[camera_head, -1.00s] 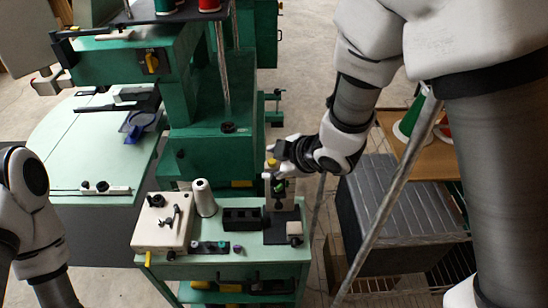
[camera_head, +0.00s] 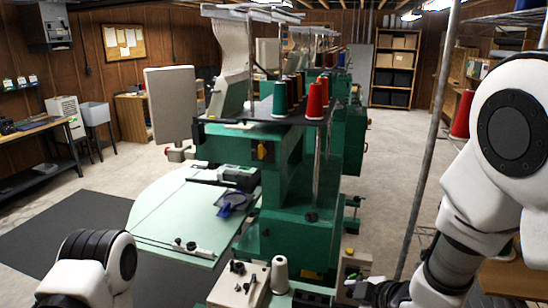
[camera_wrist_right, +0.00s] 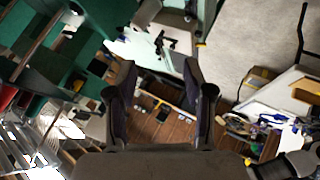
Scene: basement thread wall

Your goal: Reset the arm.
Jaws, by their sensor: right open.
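My right arm (camera_head: 455,240) comes in from the right in the head view, bent, with its forearm reaching down to the bottom edge. My right gripper (camera_head: 372,293) is at the bottom edge there, partly cut off, close in front of the small bench device. In the right wrist view the right gripper (camera_wrist_right: 160,78) has its two dark fingers apart with nothing between them. My left arm (camera_head: 98,268) shows at the lower left in the head view; its gripper is out of the picture.
A green embroidery machine (camera_head: 300,190) with thread cones (camera_head: 316,100) and a pale table (camera_head: 180,222) stands in the middle. A white cone (camera_head: 280,275) and a cream box (camera_head: 238,286) sit on the bench below. A metal pole (camera_head: 428,160) rises beside my right arm. Floor on the left is open.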

